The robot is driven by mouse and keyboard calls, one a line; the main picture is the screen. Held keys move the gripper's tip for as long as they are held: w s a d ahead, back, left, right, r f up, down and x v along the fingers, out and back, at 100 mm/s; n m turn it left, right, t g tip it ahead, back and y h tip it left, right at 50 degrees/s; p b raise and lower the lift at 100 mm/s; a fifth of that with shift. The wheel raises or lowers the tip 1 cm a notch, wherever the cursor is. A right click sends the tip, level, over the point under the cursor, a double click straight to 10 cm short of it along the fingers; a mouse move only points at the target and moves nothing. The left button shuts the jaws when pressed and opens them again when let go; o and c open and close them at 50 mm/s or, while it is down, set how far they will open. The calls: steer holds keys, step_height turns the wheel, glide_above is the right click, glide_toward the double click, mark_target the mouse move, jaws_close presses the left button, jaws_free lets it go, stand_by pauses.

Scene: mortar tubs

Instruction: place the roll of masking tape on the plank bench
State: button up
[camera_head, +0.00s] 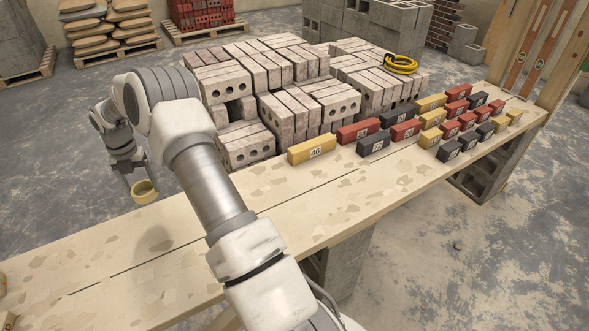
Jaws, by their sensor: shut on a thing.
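The roll of masking tape (146,197) is a pale yellow ring in my gripper (141,184), left of centre in the head view. My gripper points down and is shut on the roll. The roll shows just beyond the far long edge of the plank bench (300,210), against the grey floor. I cannot tell its height from this view. The bench is pale wood with flaky patches and runs from lower left to upper right. My arm crosses above it and hides part of its middle.
Small numbered red, black and yellow blocks (312,149) stand on the bench's right half. Pale brick stacks (245,145) rise behind the bench, with a yellow coil (400,64) on top. The bench's left half and front strip look mostly clear.

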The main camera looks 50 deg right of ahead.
steer(key=shift+w+d+r, duration=0.1)
steer(key=shift+d, duration=0.05)
steer(key=a+f, duration=0.2)
steer(key=a, duration=0.2)
steer(key=a+f+b, duration=0.1)
steer(key=a+f, duration=0.2)
steer(key=a+f+b, duration=0.1)
steer(key=a+f, duration=0.1)
steer(key=a, duration=0.2)
steer(key=shift+w+a+f, duration=0.15)
steer(key=shift+w+a, duration=0.2)
steer(key=shift+f+b, duration=0.75)
steer(key=shift+f, duration=1.1)
steer(key=shift+f, duration=0.2)
steer(key=o, duration=1.2)
steer(key=shift+c, duration=0.2)
steer(key=shift+r, duration=0.1)
